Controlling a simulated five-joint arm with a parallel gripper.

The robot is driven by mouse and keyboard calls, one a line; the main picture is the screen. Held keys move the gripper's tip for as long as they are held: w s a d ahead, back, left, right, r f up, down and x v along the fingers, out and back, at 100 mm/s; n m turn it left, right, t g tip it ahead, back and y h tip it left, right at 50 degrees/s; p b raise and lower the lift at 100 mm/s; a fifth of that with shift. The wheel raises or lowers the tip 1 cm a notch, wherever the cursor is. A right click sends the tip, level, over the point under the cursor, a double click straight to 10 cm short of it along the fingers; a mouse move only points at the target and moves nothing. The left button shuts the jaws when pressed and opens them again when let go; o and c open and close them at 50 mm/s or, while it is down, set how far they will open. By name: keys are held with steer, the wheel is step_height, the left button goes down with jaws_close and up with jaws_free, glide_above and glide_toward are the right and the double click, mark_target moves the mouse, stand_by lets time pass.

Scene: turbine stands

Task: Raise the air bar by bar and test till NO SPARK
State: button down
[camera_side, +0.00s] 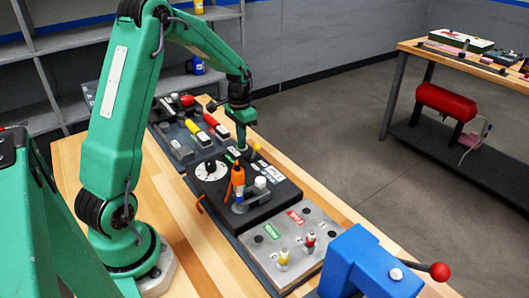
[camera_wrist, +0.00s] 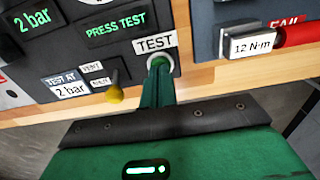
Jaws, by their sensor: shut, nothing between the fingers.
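The TEST button (camera_wrist: 162,60) sits on the dark tester panel under its white TEST label (camera_wrist: 155,44). The closed tip of my gripper (camera_wrist: 157,76) is right at the button and covers part of it; I cannot tell whether it presses. Two dark displays read "2 bar" (camera_wrist: 31,19) and "PRESS TEST" (camera_wrist: 116,30) in green. A white label reads "TEST AT 2 bar" (camera_wrist: 68,86). A yellow-tipped lever (camera_wrist: 115,93) stands beside small labels, one reading VENT. In the side view my gripper (camera_side: 240,143) is down at the back of the black tester (camera_side: 275,198).
A white dial (camera_side: 211,170) and an orange tool (camera_side: 236,180) are on the tester. A grey plate (camera_side: 290,228) with red and green labels lies in front, with a blue lever press (camera_side: 365,265) nearby. Another unit labelled "12 N·m" (camera_wrist: 252,45) with a red handle (camera_wrist: 298,33) stands close by.

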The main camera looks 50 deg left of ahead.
steer(key=shift+f, duration=0.15)
steer(key=shift+s+f, duration=0.1)
steer(key=shift+f, duration=0.9)
steer(key=shift+r, duration=0.1)
step_height(320, 180, up, 15)
steer(key=shift+w, duration=0.25)
stand_by(0.4)
